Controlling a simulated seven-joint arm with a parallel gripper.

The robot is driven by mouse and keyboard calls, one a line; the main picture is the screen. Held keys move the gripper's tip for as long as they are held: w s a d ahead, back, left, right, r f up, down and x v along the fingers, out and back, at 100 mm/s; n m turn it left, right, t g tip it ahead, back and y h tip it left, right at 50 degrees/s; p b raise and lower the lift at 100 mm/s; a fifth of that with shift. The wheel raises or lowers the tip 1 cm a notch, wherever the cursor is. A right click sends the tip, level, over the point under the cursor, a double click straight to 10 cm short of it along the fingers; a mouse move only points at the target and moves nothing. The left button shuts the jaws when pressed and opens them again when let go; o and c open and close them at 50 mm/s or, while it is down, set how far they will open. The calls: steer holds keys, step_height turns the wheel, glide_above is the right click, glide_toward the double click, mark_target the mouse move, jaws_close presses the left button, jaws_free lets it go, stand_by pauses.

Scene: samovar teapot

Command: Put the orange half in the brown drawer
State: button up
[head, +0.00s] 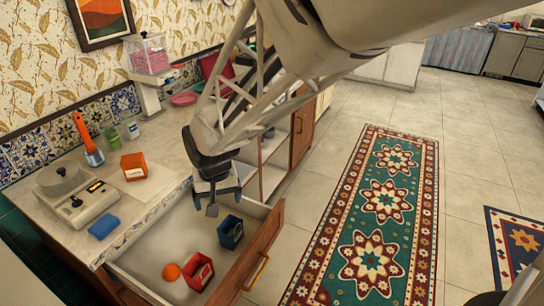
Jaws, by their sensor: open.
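The brown drawer (262,240) stands pulled out below the counter, with a brown wooden front, a brass-coloured handle and a pale inside. A round orange thing (172,272), which looks like the orange half, lies on the drawer floor near the red box. Its cut face cannot be made out. My gripper (217,203) is open, pointing down over the far part of the drawer. It is apart from the orange half, up and to the right of it in the picture. Nothing shows between its fingers.
A red box (199,271) and a dark blue box (230,232) stand in the drawer. The counter (150,205) holds an orange box (134,166), a blue packet (104,228), a pale scale-like appliance (88,203) and an orange-handled tool (87,140). Patterned rugs lie on the floor.

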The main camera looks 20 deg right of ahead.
steer(key=s+d+r, duration=0.5)
steer(key=s+d, duration=0.2)
steer(key=s, duration=0.2)
steer(key=s+d+r+t, duration=0.1)
steer(key=s+d+r, duration=0.4)
steer(key=s, duration=0.5)
steer(key=d, duration=0.2)
steer(key=shift+d+r+h, duration=0.3)
steer(key=shift+r, duration=0.05)
